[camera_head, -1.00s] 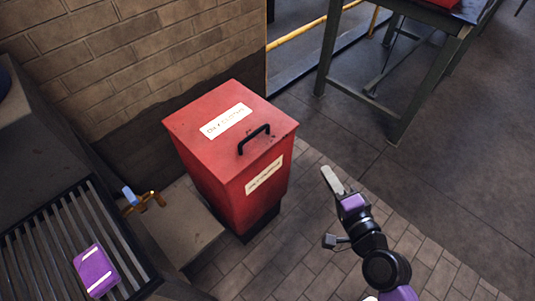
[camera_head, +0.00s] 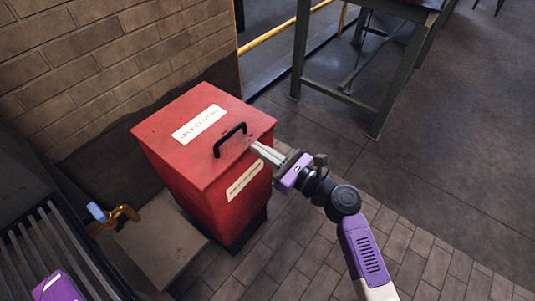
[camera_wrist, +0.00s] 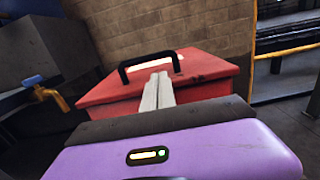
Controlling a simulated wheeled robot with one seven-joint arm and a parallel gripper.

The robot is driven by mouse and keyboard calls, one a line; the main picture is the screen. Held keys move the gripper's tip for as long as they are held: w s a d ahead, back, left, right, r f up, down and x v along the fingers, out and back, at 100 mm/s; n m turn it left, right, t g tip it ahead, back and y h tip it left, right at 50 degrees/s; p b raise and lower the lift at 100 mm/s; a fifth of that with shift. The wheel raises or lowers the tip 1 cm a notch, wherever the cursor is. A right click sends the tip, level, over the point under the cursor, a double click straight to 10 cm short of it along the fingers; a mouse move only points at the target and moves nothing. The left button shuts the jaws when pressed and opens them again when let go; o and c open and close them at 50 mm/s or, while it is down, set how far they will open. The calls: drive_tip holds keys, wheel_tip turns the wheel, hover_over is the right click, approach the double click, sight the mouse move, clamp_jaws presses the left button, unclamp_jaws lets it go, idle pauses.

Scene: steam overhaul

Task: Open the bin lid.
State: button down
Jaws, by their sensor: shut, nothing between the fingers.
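The red bin (camera_head: 218,190) stands on the tiled floor against the brick wall. Its red lid (camera_head: 170,130) is closed and carries a white label. A black bar handle (camera_head: 230,139) stands up near the lid's front edge. My gripper (camera_head: 256,148) is shut and empty, its fingers pointing at the lid's front right edge, just short of the handle. In the wrist view the closed fingers (camera_wrist: 157,90) point toward the handle (camera_wrist: 149,63) and overlap the lid (camera_wrist: 205,68); I cannot tell whether they touch it.
A brass tap with a blue lever (camera_head: 118,216) and a slatted grate (camera_head: 60,250) with a purple object (camera_head: 57,288) are at the left. A metal table (camera_head: 380,80) stands behind at the right. The floor at the right is clear.

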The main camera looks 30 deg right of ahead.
sight(245, 144)
drive_tip(key=shift+x, duration=2.75)
drive_tip(key=shift+r, duration=0.1)
